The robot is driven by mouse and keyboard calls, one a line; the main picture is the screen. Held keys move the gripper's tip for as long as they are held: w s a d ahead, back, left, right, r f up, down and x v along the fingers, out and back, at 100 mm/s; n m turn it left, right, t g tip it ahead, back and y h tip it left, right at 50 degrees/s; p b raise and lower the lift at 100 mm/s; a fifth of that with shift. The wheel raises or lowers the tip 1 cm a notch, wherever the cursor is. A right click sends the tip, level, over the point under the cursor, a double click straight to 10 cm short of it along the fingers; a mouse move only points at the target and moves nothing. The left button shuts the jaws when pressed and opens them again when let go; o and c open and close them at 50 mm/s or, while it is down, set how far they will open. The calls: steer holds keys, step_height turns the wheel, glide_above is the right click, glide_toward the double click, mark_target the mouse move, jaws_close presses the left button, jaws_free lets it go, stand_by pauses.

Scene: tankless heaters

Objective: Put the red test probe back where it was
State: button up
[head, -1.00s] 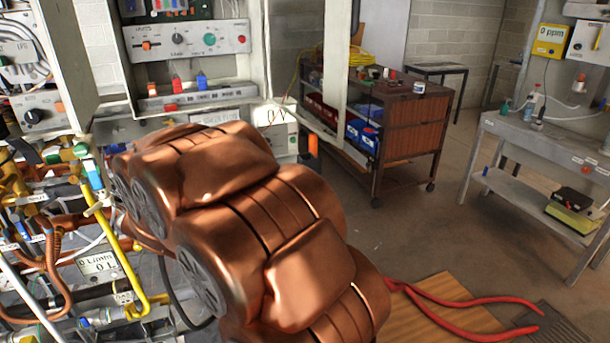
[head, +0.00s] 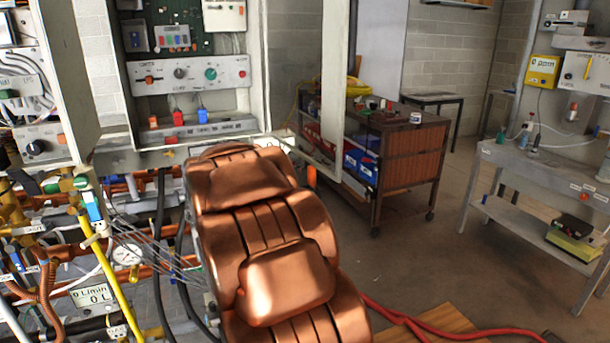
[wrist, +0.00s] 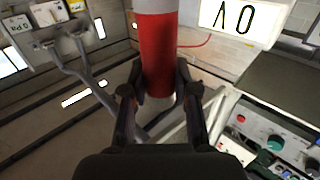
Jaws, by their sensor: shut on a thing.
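The red test probe (wrist: 158,50) is in the wrist view, a thick red cylinder with a pale grey upper part. My gripper (wrist: 158,88) is shut on its lower red part, one finger on each side. The probe's ends are not clearly visible. In the head view my copper-coloured arm hides the gripper and the probe. A meter display (wrist: 240,18) reading 0 V upside down is behind and right of the probe in the wrist view. I cannot tell where the probe's holder is.
An open cabinet with a control panel (head: 192,74) stands beyond my arm. Red (head: 178,117) and blue (head: 202,115) pieces sit below it. Pipes and a yellow tube (head: 112,285) crowd the left. A wooden cart (head: 405,165) and grey bench (head: 535,160) stand right, with open floor between.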

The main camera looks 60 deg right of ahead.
steer(key=w+d+p, duration=0.1)
steer(key=w+d, duration=0.1)
steer(key=d, duration=0.7)
step_height(320, 180, down, 7)
steer(key=p, duration=0.1)
stand_by(0.3)
steer(key=shift+f, duration=0.15)
steer(key=o, duration=0.9)
steer(key=shift+s, duration=0.1)
steer(key=shift+a+r, duration=0.15)
steer(key=shift+r, duration=0.05)
steer(key=s+a+b, duration=0.2)
steer(key=a, duration=0.9)
steer(key=shift+s+a, duration=0.15)
steer(key=shift+a, duration=0.15)
